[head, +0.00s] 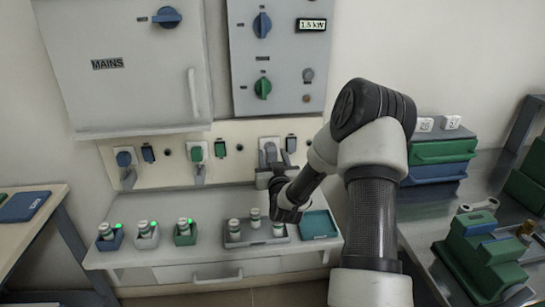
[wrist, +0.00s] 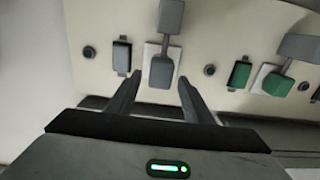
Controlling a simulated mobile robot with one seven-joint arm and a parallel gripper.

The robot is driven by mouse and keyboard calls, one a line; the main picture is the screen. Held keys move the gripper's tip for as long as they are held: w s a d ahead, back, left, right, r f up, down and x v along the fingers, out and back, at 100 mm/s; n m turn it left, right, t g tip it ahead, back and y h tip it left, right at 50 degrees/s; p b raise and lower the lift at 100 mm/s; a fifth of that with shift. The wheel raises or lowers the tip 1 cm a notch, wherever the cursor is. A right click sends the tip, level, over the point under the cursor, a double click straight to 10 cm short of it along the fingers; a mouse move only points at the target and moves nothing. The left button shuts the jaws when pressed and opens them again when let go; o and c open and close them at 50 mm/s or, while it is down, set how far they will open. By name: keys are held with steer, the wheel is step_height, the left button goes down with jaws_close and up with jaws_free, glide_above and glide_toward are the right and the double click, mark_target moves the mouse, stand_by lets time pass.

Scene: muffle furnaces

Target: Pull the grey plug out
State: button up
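The grey plug (head: 270,150) sits in a pale socket plate on the wall strip, right of the green plug. My gripper (wrist: 159,80) is open, with one finger on each side of the plug and a visible gap to each. In the head view my gripper (head: 272,168) is right at the plug and partly hides it. How deep the fingers reach around it is hard to tell.
The blue plug (head: 124,159) and green plug (head: 195,151) sit further left on the strip. A dark switch (wrist: 122,57) and green switch (wrist: 238,73) flank the grey plug. Below, a shelf holds several small jars, a grey tray (head: 233,241) and a teal tray (head: 318,225).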

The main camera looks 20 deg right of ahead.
steer(key=v, duration=1.7)
steer(key=shift+s+p, duration=0.2)
steer(key=shift+p, duration=0.15)
steer(key=shift+r, duration=0.1)
